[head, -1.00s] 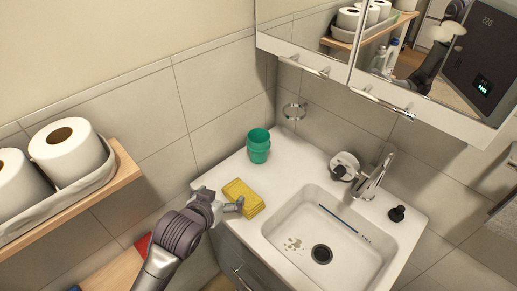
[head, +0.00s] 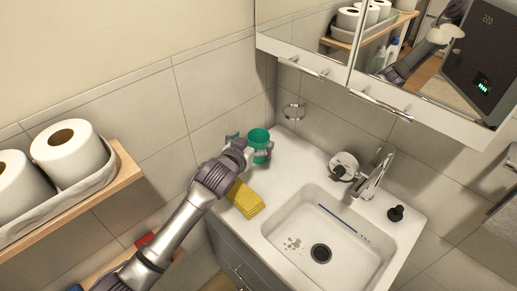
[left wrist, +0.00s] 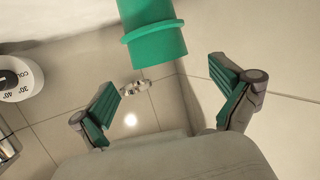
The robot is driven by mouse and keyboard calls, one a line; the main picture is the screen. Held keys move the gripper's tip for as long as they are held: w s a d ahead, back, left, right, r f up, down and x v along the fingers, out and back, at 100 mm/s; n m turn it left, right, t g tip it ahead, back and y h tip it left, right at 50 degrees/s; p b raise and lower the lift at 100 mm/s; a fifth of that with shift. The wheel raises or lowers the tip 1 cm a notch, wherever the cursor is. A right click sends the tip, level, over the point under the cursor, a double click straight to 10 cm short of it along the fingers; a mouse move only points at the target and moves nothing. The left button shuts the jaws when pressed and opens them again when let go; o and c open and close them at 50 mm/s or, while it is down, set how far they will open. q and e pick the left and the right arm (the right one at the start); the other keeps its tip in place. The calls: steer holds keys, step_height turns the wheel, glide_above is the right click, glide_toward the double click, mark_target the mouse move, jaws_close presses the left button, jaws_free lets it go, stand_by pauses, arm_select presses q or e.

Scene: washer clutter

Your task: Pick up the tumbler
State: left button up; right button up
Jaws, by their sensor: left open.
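The green tumbler (head: 259,136) stands on the back left of the white washbasin counter in the head view. My left gripper (head: 251,152) is at the tumbler, with its fingers on either side of it and its hand hiding part of the lower body. In the left wrist view the tumbler (left wrist: 152,32) shows at the top, between and beyond the two green-padded fingers (left wrist: 166,98). The fingers are wide apart, with a visible gap to the tumbler on both sides. My right gripper is in neither view.
A yellow sponge cloth (head: 245,199) lies on the counter beneath my left forearm. The sink basin (head: 290,222) and tap (head: 374,176) are to the right. A wooden shelf (head: 128,172) with paper rolls is at the left.

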mark_target(262, 132)
arm_select(q)
steer(key=x, duration=0.5)
steer(key=shift+a+f+p, duration=0.1)
steer(key=shift+f+p, duration=0.2)
steer(key=shift+f, duration=0.05)
steer(key=shift+s, duration=0.1)
steer(key=c, duration=1.4)
steer(key=shift+r, duration=0.1)
steer(key=shift+c, duration=0.2)
